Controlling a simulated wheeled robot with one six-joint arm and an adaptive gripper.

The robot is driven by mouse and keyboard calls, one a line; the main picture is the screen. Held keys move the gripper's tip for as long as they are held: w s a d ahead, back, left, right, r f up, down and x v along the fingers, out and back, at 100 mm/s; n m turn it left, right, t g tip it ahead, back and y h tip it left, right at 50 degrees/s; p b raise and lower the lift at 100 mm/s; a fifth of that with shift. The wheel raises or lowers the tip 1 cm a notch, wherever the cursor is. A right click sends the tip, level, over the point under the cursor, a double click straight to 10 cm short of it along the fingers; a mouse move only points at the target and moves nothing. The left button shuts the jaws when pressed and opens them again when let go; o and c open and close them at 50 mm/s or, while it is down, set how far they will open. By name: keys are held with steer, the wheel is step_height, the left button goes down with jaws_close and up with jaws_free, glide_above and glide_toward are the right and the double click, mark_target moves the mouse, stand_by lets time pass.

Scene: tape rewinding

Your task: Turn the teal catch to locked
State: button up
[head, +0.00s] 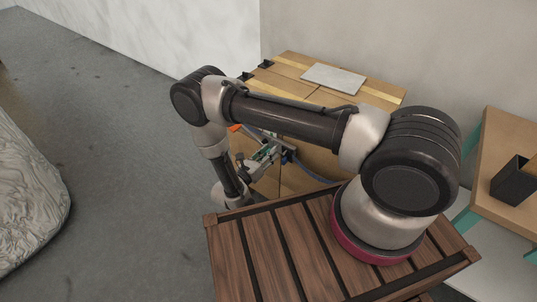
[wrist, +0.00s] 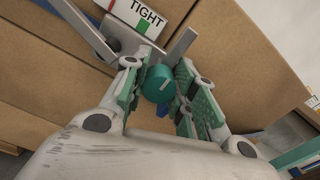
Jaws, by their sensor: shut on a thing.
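The teal catch (wrist: 159,84) shows in the wrist view as a round knob with a pale mark on its face. It sits in front of a grey metal bracket (wrist: 124,37), below a label (wrist: 146,15) reading TIGHT with red and green patches. My gripper (wrist: 161,88) has its green-padded fingers on either side of the knob, shut on it. A small blue part (wrist: 163,109) shows just below the knob. In the head view my gripper (head: 263,155) is at the front of the cardboard-coloured boxes, and the catch cannot be made out there.
The boxes (head: 290,72) carry a pale flat slab (head: 334,78) on top and black clips (head: 266,64) at the back edge. A shelf with a black holder (head: 514,181) stands at the right. A grey wrapped bulk (head: 25,185) lies at the left, with clear floor between.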

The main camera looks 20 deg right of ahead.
steer(key=shift+m, duration=0.4)
steer(key=m, duration=0.3)
steer(key=shift+m, duration=0.4)
steer(key=m, duration=0.4)
steer(key=shift+m, duration=0.3)
steer(key=m, duration=0.4)
steer(key=shift+s+m, duration=0.1)
steer(key=shift+m, duration=2.1)
steer(key=shift+f, duration=0.1)
steer(key=o, duration=1)
steer(key=shift+o, duration=0.2)
